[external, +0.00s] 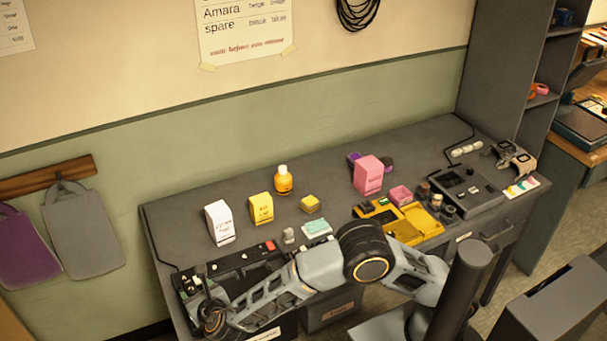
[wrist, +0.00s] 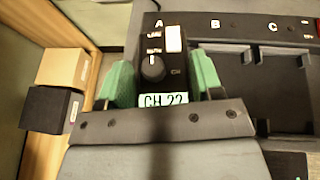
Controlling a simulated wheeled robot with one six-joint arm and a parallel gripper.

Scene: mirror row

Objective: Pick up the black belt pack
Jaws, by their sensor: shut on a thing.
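The black belt pack (wrist: 153,88) shows in the wrist view, with a round knob, a white patch and a "CH 22" label. My gripper (wrist: 162,80) is shut on it, one green finger on each side. The pack is at position A of the dark rack (wrist: 255,46); I cannot tell whether it still touches the slot. Positions B and C beside it look empty. In the external view the rack (external: 240,262) lies along the bench's front left edge. My arm reaches its left end, where my wrist hides most of the pack and fingers.
On the bench (external: 330,185) stand a white box (external: 219,223), a yellow box (external: 260,208), an orange bottle (external: 284,180) and a pink box (external: 368,175). A yellow tray (external: 415,222) and a grey console (external: 462,190) are to the right. The back middle is clear.

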